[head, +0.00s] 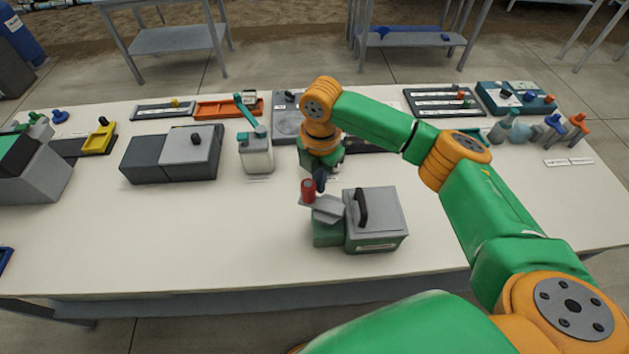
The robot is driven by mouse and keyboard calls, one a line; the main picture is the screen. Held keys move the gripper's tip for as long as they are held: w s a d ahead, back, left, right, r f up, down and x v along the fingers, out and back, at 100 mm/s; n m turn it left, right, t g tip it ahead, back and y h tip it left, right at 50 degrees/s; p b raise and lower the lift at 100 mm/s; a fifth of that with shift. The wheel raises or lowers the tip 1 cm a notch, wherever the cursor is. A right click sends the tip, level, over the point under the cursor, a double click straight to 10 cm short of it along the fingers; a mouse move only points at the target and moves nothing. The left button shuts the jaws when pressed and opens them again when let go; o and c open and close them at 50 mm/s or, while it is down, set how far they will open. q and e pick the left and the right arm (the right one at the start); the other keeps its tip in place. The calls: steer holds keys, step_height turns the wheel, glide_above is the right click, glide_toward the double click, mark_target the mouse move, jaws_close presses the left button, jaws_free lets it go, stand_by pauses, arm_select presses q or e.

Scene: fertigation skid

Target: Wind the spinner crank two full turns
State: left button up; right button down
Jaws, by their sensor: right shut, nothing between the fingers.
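A red upright knob (308,190) stands on a flat grey crank arm (327,209), which sits over a green block (327,236) at the front middle of the table. This looks like the spinner crank. My right gripper (319,183) points down just behind and beside the red knob. Its dark fingers are small in the picture; they are shut and empty. Whether they touch the knob I cannot tell. My left gripper is not in view.
A grey box (384,224) with a black handle stands directly right of the crank. A white canister (256,154) with a teal lever and a grey lidded box (190,146) stand behind left. Trays line the back edge. The table's front left is mostly clear.

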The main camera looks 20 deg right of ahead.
steer(key=shift+s+d+r, duration=0.1)
steer(key=shift+s+r, duration=0.05)
steer(key=shift+d+p, duration=0.65)
steer(key=shift+d, duration=0.2)
steer(key=shift+s+d+p, duration=0.6)
steer(key=shift+d+p, duration=0.3)
steer(key=c, duration=1.1)
jaws_free()
